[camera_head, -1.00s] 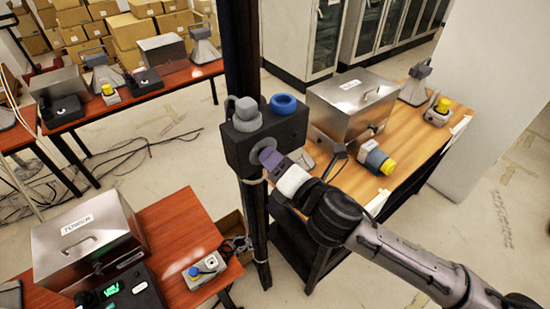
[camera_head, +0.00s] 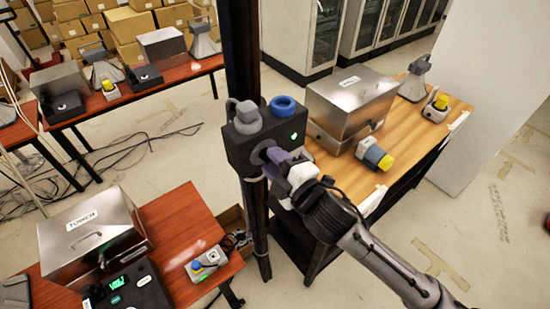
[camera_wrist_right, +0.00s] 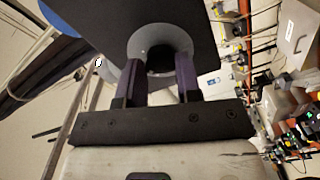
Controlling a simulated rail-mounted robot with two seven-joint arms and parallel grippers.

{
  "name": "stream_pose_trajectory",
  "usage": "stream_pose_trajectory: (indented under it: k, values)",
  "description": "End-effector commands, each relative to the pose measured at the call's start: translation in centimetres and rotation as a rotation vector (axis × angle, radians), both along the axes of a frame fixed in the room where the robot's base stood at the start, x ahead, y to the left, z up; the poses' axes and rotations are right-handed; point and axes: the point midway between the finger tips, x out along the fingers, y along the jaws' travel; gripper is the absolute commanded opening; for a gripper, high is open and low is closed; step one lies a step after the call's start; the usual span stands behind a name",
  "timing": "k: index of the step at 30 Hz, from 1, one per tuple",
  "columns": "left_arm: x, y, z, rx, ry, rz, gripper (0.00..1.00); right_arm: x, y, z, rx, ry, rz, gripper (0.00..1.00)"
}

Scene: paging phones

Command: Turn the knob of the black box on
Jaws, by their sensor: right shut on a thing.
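The black box (camera_head: 240,146) is fixed on a dark upright post, with a grey piece and a blue ring on top. A small green light (camera_head: 294,136) shows on its front face. The round grey knob (camera_head: 258,155) is on that face, partly hidden by my right gripper (camera_head: 275,158). In the right wrist view, the two purple fingers of my right gripper (camera_wrist_right: 160,78) are shut on the sides of the grey knob (camera_wrist_right: 160,35). The knob's exact turn angle is hard to tell. My left gripper is not in view.
A wooden table (camera_head: 445,125) at the right holds metal boxes and a yellow-capped device (camera_head: 374,155). A red-brown table (camera_head: 180,225) at the lower left holds a metal case (camera_head: 92,232). Cables lie on the floor behind.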

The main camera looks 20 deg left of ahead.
Motion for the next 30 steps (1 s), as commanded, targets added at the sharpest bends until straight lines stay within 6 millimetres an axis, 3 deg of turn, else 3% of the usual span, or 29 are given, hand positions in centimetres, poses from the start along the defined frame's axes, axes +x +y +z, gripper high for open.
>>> stream_pose_trajectory:
  k: [15, 30]
  values:
    - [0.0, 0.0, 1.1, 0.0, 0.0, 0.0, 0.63, 0.0, 0.0, -0.1, 0.188, 0.312, -0.001, 0.08]
    - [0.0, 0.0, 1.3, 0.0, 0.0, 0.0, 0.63, 0.0, 0.0, -0.1, 0.239, 0.394, -0.001, 0.08]
